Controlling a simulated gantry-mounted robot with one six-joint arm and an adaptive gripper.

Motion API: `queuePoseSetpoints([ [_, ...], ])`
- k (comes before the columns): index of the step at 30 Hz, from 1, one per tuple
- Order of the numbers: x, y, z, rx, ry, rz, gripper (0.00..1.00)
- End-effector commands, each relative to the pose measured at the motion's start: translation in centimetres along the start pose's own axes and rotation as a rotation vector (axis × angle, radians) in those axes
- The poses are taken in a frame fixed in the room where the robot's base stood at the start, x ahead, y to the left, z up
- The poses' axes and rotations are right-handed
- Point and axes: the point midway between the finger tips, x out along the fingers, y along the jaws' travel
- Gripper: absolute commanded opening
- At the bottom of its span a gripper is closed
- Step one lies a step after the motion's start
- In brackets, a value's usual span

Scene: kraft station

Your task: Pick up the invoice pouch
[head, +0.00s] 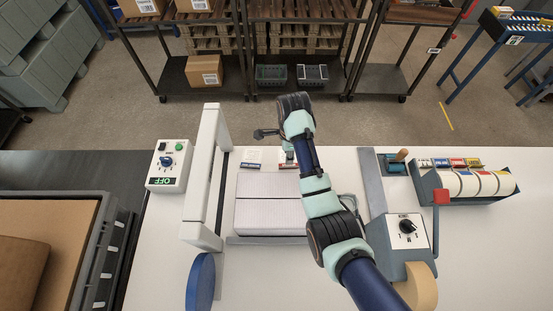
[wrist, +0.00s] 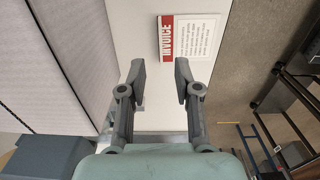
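The invoice pouch (wrist: 195,38) is a flat white card with printed lines and a red strip reading INVOICE. It lies on the white tabletop near its far edge, ahead of my fingertips in the wrist view.
A large pale carton (head: 268,195) lies close beside the pouch. A white arch (head: 202,175) stands at left; a tape dispenser (head: 405,235) and label rolls (head: 465,184) stand at right. Shelves are beyond the table.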

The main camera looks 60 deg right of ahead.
Motion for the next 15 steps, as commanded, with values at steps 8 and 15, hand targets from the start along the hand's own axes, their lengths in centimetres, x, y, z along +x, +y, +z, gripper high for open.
queuePoseSetpoints([
  [8,2.6,0.0,0.1,-0.003,0.0,-0.001,0.32],
  [15,6.2,0.2,0.0,-0.004,0.001,0.003,0.32],
])
